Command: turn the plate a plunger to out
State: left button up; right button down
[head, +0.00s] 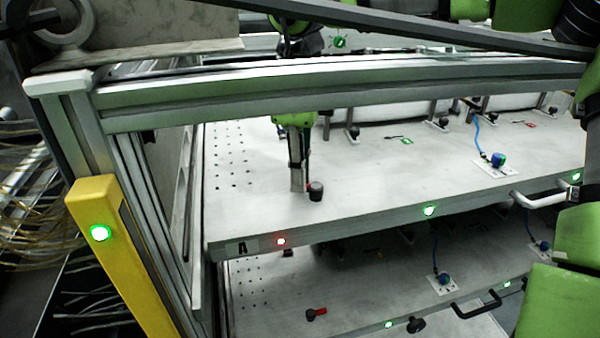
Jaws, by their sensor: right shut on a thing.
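Plate A (340,207) is the upper pale plate, with an "A" label (241,247) on its front edge. Its plunger (315,191) is a dark round knob near the front left of the plate. My right gripper (303,187) reaches down from above, behind the frame beam, and is shut on the plunger. One grey finger shows left of the knob; the other finger is mostly hidden. The plunger's pin and any position mark under it cannot be made out. A lamp below it on the plate's edge (281,241) glows red. My left gripper is not in view.
A metal frame beam (340,85) crosses in front above the plate. A yellow post (115,250) with a green lamp stands at left. A lower plate (350,290) has its own red-marked plunger (316,314).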

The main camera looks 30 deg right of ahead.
jog(key=shift+r, duration=0.1)
jog(key=c, duration=2.2)
grip_release()
jog(key=shift+o, duration=0.2)
notch_tip(320, 180, up, 12)
